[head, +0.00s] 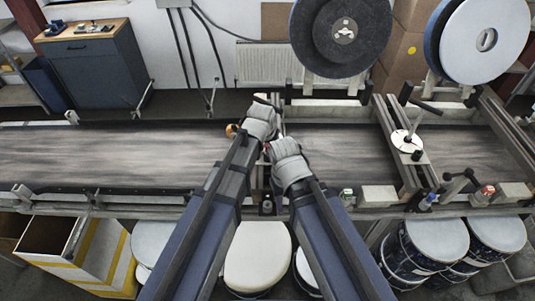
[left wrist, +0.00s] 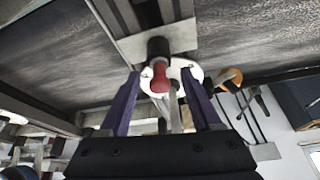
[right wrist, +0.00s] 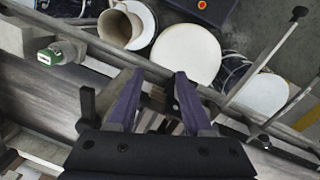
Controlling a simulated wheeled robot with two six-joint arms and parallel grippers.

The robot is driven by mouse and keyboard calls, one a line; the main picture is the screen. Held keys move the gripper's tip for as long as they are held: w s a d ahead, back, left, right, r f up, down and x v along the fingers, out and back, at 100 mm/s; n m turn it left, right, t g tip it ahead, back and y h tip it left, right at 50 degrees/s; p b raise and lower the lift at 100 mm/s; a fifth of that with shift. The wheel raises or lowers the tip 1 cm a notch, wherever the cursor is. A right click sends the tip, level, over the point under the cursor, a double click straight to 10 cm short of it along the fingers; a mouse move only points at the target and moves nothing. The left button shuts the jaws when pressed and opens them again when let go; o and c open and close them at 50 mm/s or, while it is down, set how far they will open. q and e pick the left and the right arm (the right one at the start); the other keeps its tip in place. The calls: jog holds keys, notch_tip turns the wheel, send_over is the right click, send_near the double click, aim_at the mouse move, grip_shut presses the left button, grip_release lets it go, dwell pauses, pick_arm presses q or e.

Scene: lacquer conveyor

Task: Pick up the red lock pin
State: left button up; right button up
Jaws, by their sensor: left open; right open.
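The red lock pin (left wrist: 161,78) shows in the left wrist view as a rounded red knob, below a black cylinder (left wrist: 159,48) and in front of a white ring-shaped plate (left wrist: 184,66). My left gripper (left wrist: 160,74) is open, with its two purple fingers on either side of the pin in the picture. I cannot tell whether the pin is fully between them or a little beyond. My right gripper (right wrist: 158,77) is open and empty over the conveyor's near edge. In the head view my two wrists are close together and hide most of the pin's surroundings.
The conveyor belt (head: 100,155) runs across the scene. An orange knob (left wrist: 230,75) sits right of the pin. A clamp frame with a white disc (head: 406,141) stands at right. Large reels (head: 342,32) stand behind, and drums (head: 257,256) stand below the near edge.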

pick_arm(q)
grip_shut()
dwell(0.5)
